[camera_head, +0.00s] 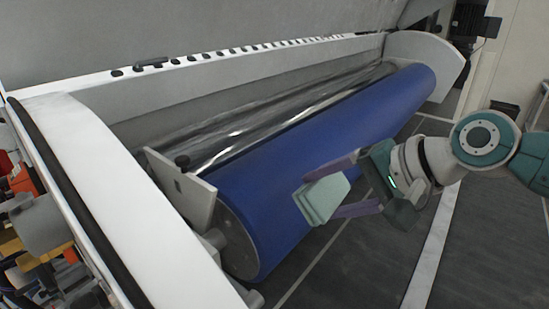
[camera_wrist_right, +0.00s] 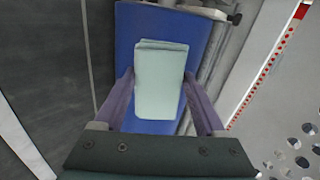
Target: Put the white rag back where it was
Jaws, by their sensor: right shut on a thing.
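The white rag (camera_head: 324,198) is a folded, pale greenish-white pad. My right gripper (camera_head: 328,190) is shut on it, with one purple finger along each side. In the head view the rag is in front of the blue roller, near the roller's near end. The right wrist view shows the rag (camera_wrist_right: 160,80) between the two fingers (camera_wrist_right: 158,90), with the blue roller behind it. I cannot tell whether the rag touches the roller. My left gripper is not in view.
The long blue roller (camera_head: 300,150) lies beside a shiny metal roller (camera_head: 270,120) in the white-framed machine. A white end panel (camera_head: 110,190) stands at the left. Coloured items (camera_head: 40,245) sit at the far left. Dark floor (camera_head: 350,265) with pale lines is clear at the lower right.

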